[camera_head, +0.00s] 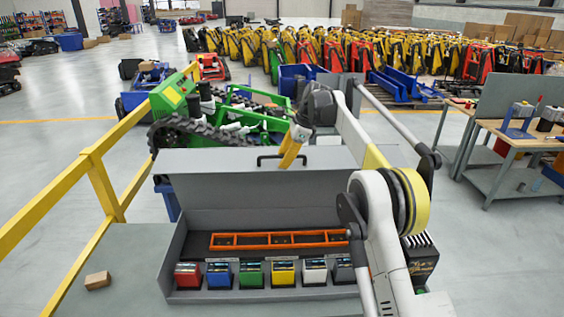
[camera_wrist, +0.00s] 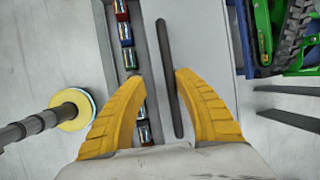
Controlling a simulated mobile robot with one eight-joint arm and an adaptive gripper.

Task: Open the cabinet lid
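The cabinet is a grey box whose lid (camera_head: 215,190) stands raised at the back, so the inside shows in the head view. The black bar handle (camera_head: 268,158) sits on the lid's upper edge. My gripper (camera_head: 286,162) is at the handle's right end, with its yellow fingers pointing down. In the wrist view my gripper (camera_wrist: 158,74) has its two fingers spread apart. The long dark handle (camera_wrist: 169,75) lies between the fingertips in the picture, nearer the right finger. I cannot tell whether a finger touches it.
An orange divided tray (camera_head: 330,237) and several coloured boxes, including a red one (camera_head: 188,275), are inside the cabinet. A small cardboard box (camera_head: 97,280) lies on the table to the left. A yellow rail (camera_head: 95,155) runs along the left. A green tracked carrier (camera_head: 235,120) stands behind.

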